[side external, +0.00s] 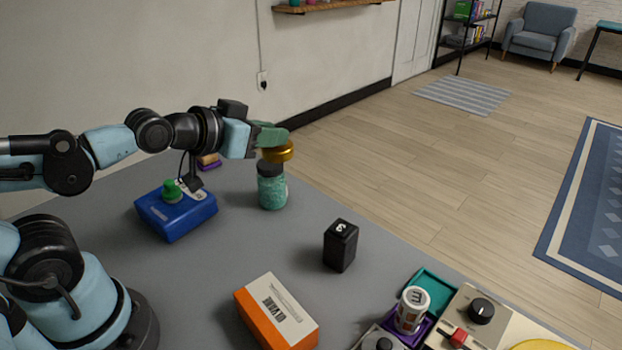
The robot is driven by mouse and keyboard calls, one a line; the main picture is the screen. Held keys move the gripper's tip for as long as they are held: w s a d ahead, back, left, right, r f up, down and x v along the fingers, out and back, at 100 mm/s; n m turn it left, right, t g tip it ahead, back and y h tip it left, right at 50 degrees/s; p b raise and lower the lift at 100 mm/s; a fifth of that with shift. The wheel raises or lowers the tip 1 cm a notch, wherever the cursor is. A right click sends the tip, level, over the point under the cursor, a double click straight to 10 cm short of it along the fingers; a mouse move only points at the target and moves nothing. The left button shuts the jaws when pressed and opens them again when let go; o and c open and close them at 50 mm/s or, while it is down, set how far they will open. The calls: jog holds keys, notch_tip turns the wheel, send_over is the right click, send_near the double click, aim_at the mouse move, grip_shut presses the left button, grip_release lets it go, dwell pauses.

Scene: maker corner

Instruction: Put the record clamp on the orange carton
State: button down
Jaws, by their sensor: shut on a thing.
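The record clamp appears to be the gold disc (281,152) held at my fingertips. My gripper (272,138), with green fingers, is shut on it at the back of the grey table. The disc is beside or just above the black lid of a teal speckled jar (271,190); I cannot tell whether they touch. The orange carton (264,322), with a pale top and dark printing, lies at the front of the table, well below and nearer than my gripper in the side external view. Its visible top is bare. My fingers hide part of the disc.
A blue box with a green button (178,216) sits left of the jar. A black block (340,246) stands between the jar and the carton. At the front right are a white can (411,309), a teal tray (432,290) and a beige knobbed device (470,318). Grey table lies clear between.

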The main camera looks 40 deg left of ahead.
jog(key=w+d+f+m+g+h, duration=0.2)
jog(key=w+d+m+g+h, duration=0.1)
jog(key=d+m, duration=0.4)
jog(key=w+d+f+m+g+h, duration=0.3)
jog(key=d+m+g+h, duration=0.2)
jog(key=d, duration=0.7)
jog(key=w+d+f+m+g+h, duration=0.2)
jog(key=d+m+g+h, duration=0.3)
jog(key=d+m+g, duration=0.4)
jog(key=shift+w+d+f, duration=0.4)
jog(key=shift+w, duration=0.2)
jog(key=shift+f, duration=4.85)
jog(key=shift+f, duration=0.15)
jog(key=c, duration=0.9)
grip_release()
